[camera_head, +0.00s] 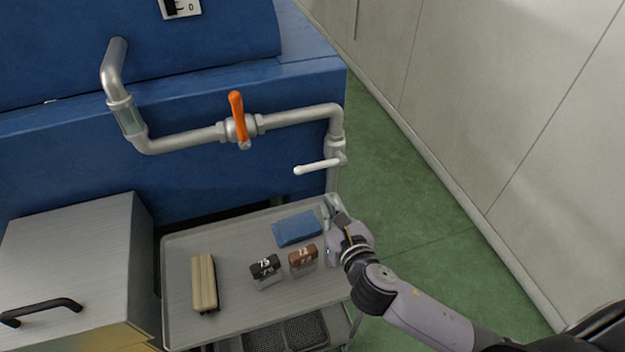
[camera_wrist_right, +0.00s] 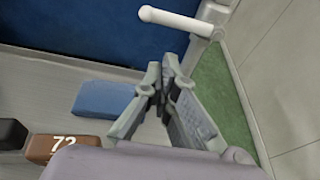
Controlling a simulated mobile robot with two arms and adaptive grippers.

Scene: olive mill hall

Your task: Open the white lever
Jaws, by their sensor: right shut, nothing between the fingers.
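The white lever (camera_head: 317,167) is on a valve at the lower right of a metal pipe, in front of a blue machine. It points left from the valve, roughly level and across the vertical pipe. In the right wrist view the white lever (camera_wrist_right: 181,21) is at the top, beyond the fingers. My right gripper (camera_head: 333,207) is below the lever, near the tray's back right corner. It is shut and empty, apart from the lever. It also shows in the right wrist view (camera_wrist_right: 160,75). My left gripper is not in view.
An orange lever (camera_head: 239,118) stands upright on the same pipe. Green floor (camera_head: 400,190) is clear at right.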

